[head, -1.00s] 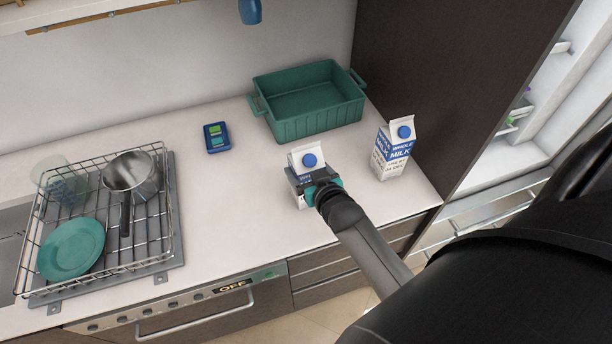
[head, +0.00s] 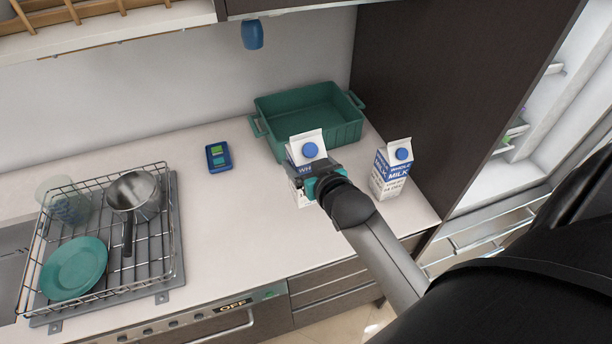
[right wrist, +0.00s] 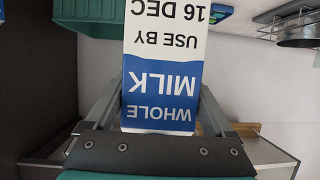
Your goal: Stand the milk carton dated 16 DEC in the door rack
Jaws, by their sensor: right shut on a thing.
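The milk carton dated 16 DEC (right wrist: 162,65) is white and blue and fills the middle of the right wrist view, its print upside down there. In the head view the same carton (head: 305,150) is upright, with a blue cap, and appears raised above the counter in front of the green bin. My right gripper (head: 312,184) is shut on it from the near side; its fingers flank the carton in the right wrist view (right wrist: 160,108). The open fridge (head: 530,150) is at the right; I cannot make out the door rack clearly. My left gripper is not in view.
A second milk carton (head: 392,172) stands on the counter to the right, its date unreadable. Behind are the green bin (head: 340,136) and a blue device (head: 218,156). A dish rack (head: 160,235) with a pot and plate is left. A dark panel (head: 440,100) borders the fridge.

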